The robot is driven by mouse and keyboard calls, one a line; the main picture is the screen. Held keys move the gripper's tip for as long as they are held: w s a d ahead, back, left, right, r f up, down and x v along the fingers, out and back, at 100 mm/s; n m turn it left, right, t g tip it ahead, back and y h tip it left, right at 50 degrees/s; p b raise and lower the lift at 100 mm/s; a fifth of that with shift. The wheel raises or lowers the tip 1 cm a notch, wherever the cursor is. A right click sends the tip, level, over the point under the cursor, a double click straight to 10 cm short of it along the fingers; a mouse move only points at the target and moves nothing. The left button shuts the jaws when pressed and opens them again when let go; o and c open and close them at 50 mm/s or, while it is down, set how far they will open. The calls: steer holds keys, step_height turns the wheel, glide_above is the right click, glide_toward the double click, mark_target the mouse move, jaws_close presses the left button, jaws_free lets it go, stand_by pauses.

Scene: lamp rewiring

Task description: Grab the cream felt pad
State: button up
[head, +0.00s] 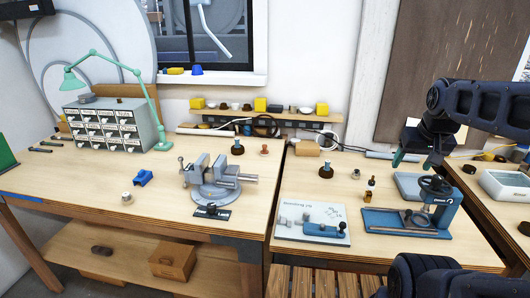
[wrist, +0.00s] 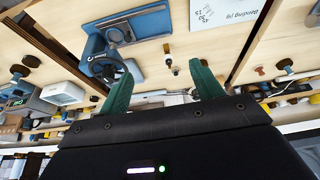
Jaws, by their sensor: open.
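I cannot make out a cream felt pad for certain in either view. My gripper (head: 412,160) hangs above the back of the right workbench, over the grey pad and the blue press. In the wrist view its two green fingers (wrist: 163,82) stand apart, with nothing between them. Several small things on the bench are too small to identify. My arm comes in from the right and hides part of the wall and bench there.
A blue press (head: 405,221) and a white bending jig board (head: 300,210) stand on the right bench. A grey vise (head: 215,190), drawer cabinet (head: 92,122) and green lamp (head: 150,95) are on the left bench. The left bench's front is mostly clear.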

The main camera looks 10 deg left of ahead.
steer(key=w+a+r+m+g, duration=0.15)
steer(key=w+a, duration=0.25)
steer(key=w, duration=0.4)
steer(key=w+a+r+m, duration=0.3)
steer(key=w+a, duration=0.1)
steer(key=w, duration=0.5)
steer(key=w+a+r+m+g, duration=0.15)
steer(key=w+a, duration=0.25)
steer(key=w, duration=0.4)
steer(key=m+g, duration=0.2)
steer(key=m, duration=0.7)
glide_above(265, 145)
steer(key=f, duration=2)
steer(key=shift+s+d+f, duration=0.15)
steer(key=shift+s+f, duration=0.1)
steer(key=shift+f, duration=0.05)
steer(key=shift+a+f, duration=0.3)
steer(key=shift+f, duration=0.15)
steer(key=f, duration=1)
steer(key=shift+w+f, duration=0.2)
steer(key=shift+f, duration=0.05)
steer(key=c, duration=1.1)
